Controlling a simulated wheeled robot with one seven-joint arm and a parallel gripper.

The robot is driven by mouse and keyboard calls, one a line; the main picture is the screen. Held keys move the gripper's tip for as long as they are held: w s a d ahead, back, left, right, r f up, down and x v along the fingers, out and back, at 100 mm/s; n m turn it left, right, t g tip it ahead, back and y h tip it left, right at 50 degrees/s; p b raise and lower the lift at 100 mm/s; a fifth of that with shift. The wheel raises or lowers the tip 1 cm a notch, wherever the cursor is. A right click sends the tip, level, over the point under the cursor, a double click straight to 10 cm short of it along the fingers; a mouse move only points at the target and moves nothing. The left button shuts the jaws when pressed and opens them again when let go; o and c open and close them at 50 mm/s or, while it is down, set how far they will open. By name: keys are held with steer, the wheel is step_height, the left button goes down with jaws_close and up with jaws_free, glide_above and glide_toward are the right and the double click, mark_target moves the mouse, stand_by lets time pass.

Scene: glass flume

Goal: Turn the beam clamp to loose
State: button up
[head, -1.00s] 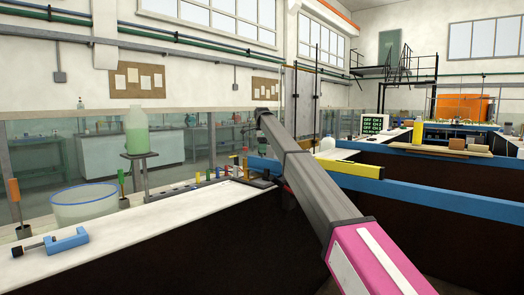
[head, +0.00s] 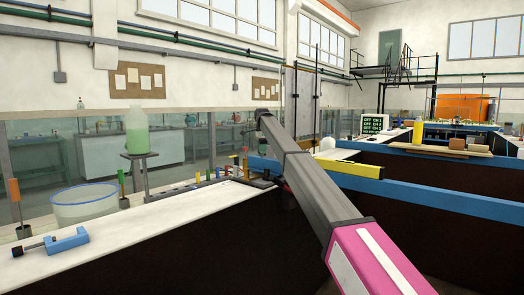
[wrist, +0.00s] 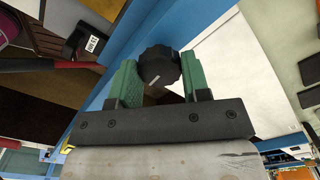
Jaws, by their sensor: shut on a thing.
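A round black ribbed knob (wrist: 158,64) with a white mark shows in the wrist view, beside the blue beam (wrist: 120,52). I take it for the beam clamp's knob. My gripper (wrist: 160,88) has its green fingers on either side of the knob and is shut on it. The white mark lies slanted, rising to the right. The beam also shows in the head view (head: 440,200), but my arm crosses in front of it. The knob and my fingertips cannot be made out there.
A yellow bar (head: 350,174) lies on the beam. A blue screw clamp (head: 66,240) lies on the white bench (head: 130,226) at the left, near a glass bowl (head: 85,206). A green bottle (head: 137,132) stands on a small stand. A red-handled tool shows in the wrist view (wrist: 50,65).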

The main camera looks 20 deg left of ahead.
steer(key=n, duration=0.8)
steer(key=shift+n, duration=0.4)
steer(key=n, duration=0.4)
steer(key=shift+n, duration=0.3)
steer(key=n, duration=1.2)
steer(key=shift+n, duration=0.3)
steer(key=n, duration=0.4)
steer(key=shift+n, duration=2.2)
